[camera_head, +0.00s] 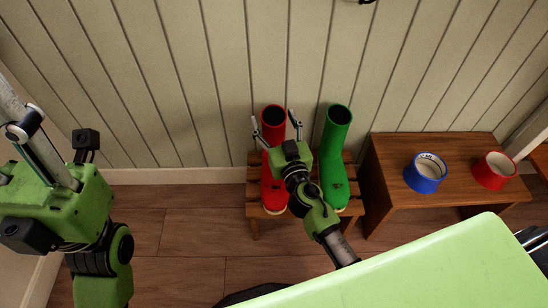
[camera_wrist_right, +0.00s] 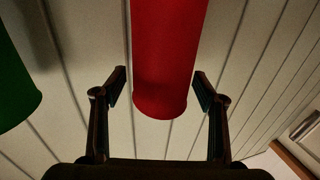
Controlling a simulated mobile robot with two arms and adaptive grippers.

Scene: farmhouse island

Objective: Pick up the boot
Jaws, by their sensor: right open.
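A red boot (camera_head: 274,190) and a green boot (camera_head: 335,150) stand upright side by side on a small slatted wooden stand, shafts toward the wall. My right gripper (camera_head: 273,118) is open, with one finger on each side of the red boot's shaft. In the right wrist view the red shaft (camera_wrist_right: 165,60) lies between the two open fingers (camera_wrist_right: 161,88), with gaps on both sides. The green boot (camera_wrist_right: 15,85) shows at the left edge there. My right gripper and arm hide part of the red boot. My left gripper (camera_head: 40,150) is at the far left, away from the boots.
The slatted stand (camera_head: 254,205) is against the panelled wall (camera_head: 190,80). A light green surface (camera_head: 440,270) fills the lower right. The floor left of the stand is clear.

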